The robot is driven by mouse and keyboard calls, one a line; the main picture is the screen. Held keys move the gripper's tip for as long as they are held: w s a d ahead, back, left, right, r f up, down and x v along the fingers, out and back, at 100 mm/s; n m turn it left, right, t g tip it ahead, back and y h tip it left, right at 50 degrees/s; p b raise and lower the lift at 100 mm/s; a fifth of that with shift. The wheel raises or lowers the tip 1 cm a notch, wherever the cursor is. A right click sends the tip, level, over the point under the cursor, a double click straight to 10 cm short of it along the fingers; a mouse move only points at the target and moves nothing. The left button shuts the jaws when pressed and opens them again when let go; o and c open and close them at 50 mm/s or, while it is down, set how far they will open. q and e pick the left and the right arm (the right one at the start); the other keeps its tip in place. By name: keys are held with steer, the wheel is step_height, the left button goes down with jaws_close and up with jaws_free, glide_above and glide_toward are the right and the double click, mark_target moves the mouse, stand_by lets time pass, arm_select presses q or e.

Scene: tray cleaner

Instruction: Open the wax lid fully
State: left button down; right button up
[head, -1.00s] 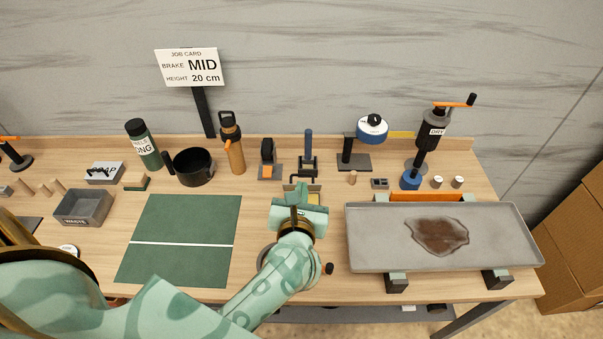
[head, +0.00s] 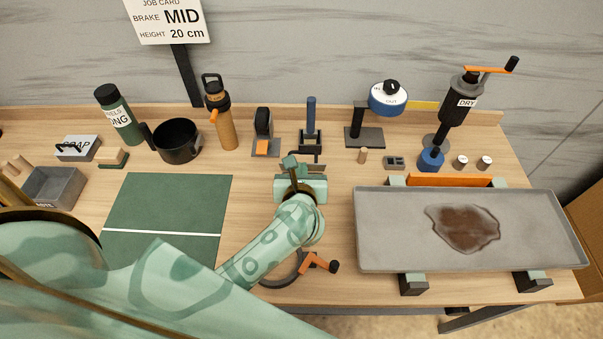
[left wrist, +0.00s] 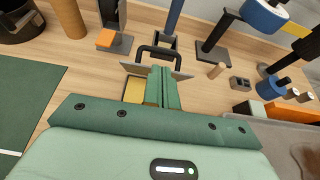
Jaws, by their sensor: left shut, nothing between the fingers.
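The wax box shows its yellow wax (left wrist: 134,90) left of my fingers in the left wrist view. Its grey lid (left wrist: 183,75), with a black loop handle (left wrist: 160,50), looks raised at the far side, partly hidden behind my fingers. I cannot tell its exact angle. My left gripper (left wrist: 163,88) is shut and empty, its fingertips over the box and close to the lid; I cannot tell whether they touch. In the head view the left gripper (head: 291,162) hides most of the box. My right gripper is not in view.
Behind the box stands a blue-handled tool (head: 311,118). A black block (head: 263,124) is to its left and a blue round gauge (head: 389,98) to its right. A grey tray (head: 395,235) with a brown stain lies right, a green mat (head: 165,205) left.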

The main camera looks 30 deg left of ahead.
mark_target(302, 152)
arm_select(q)
steer(key=x, duration=0.5)
steer(key=shift+w+a+f+b, duration=0.15)
steer(key=shift+w+b, duration=0.2)
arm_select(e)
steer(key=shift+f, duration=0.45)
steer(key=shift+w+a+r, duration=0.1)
